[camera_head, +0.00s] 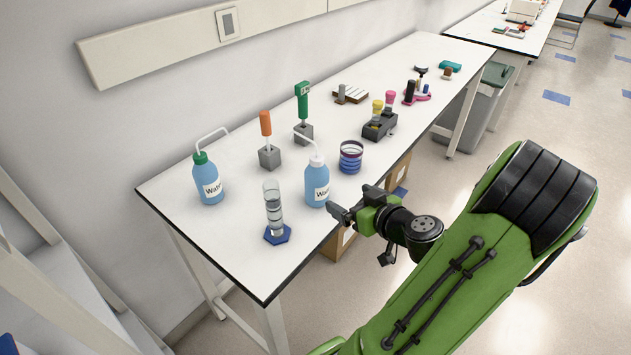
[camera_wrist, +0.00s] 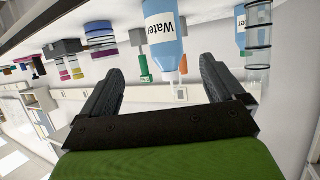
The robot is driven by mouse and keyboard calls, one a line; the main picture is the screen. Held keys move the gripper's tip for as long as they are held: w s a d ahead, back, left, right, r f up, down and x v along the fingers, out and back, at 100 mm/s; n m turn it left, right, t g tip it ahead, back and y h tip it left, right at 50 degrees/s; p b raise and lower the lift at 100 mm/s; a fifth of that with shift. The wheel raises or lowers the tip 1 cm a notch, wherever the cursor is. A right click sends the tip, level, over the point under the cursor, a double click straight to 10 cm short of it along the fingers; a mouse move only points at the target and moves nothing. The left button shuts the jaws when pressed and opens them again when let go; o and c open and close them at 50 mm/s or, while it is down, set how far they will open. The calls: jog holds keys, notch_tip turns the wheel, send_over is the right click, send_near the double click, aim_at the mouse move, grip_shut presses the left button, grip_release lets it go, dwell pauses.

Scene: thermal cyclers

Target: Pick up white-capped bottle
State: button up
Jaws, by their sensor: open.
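The white-capped bottle (camera_head: 315,187) is blue with a "Water" label and a bent white spout. It stands upright near the table's front edge. In the wrist view the same bottle (camera_wrist: 164,40) appears upside down, its white cap lying between the two fingers in the picture. My gripper (camera_head: 352,203) is open and empty just right of the bottle, at about the height of its lower body. In the wrist view my gripper (camera_wrist: 163,72) has its fingers spread wide on either side of the cap. I cannot tell the exact gap to the bottle.
A green-capped water bottle (camera_head: 208,182) stands further left. A glass cylinder with a blue base (camera_head: 274,212) is left of the white-capped bottle; a blue-purple ringed container (camera_head: 350,157) is to its right. An orange-handled tool (camera_head: 266,140) stands behind. The front-left white tabletop (camera_head: 220,238) is clear.

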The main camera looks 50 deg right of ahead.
aim_at(317, 184)
jog(key=x, duration=0.5)
jog(key=p+x, duration=0.1)
jog(key=x, duration=0.4)
jog(key=a+p+x, duration=0.1)
jog(key=x, duration=0.4)
jog(key=shift+w, duration=0.1)
jog(key=c, duration=0.7)
